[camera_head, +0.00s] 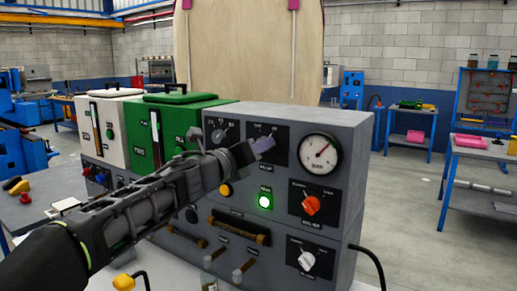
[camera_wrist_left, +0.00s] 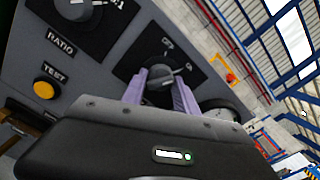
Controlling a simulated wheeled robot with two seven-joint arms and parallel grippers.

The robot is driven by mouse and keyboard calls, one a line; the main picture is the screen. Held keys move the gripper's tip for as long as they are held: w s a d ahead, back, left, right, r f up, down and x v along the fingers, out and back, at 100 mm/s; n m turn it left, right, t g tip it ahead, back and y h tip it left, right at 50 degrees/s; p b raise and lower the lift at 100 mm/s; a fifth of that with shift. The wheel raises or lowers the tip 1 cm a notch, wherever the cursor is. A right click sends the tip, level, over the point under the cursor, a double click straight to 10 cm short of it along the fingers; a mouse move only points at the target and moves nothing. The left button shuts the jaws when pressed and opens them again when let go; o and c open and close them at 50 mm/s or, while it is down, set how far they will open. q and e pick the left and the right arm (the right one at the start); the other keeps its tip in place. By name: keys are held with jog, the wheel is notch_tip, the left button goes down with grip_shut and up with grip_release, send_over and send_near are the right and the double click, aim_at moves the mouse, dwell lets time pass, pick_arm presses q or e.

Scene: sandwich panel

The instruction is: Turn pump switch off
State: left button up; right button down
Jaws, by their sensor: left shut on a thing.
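The pump switch (camera_wrist_left: 160,77) is a dark rotary knob on a black plate with position labels, seen in the left wrist view. My left gripper (camera_head: 260,148) reaches the upper middle of the grey control panel (camera_head: 365,139). Its purple fingers (camera_wrist_left: 160,95) stand on either side of the knob and are shut on it. A pale pointer line shows on the knob, but I cannot tell surely which label it points to. In the head view the gripper hides the knob, and part of its black plate (camera_head: 266,130) shows above. My right gripper is not in view.
Left of the switch are another knob (camera_head: 218,136) and a yellow test button (camera_head: 226,190). A round gauge (camera_head: 319,154) is to the right. Green and white units stand at left.

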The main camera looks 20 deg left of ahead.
pick_arm(q)
grip_shut()
jog(key=shift+n, duration=0.4)
jog(key=shift+r+n+p, duration=0.1)
jog(key=shift+n+p, duration=2.7)
jog(key=shift+n, duration=2.8)
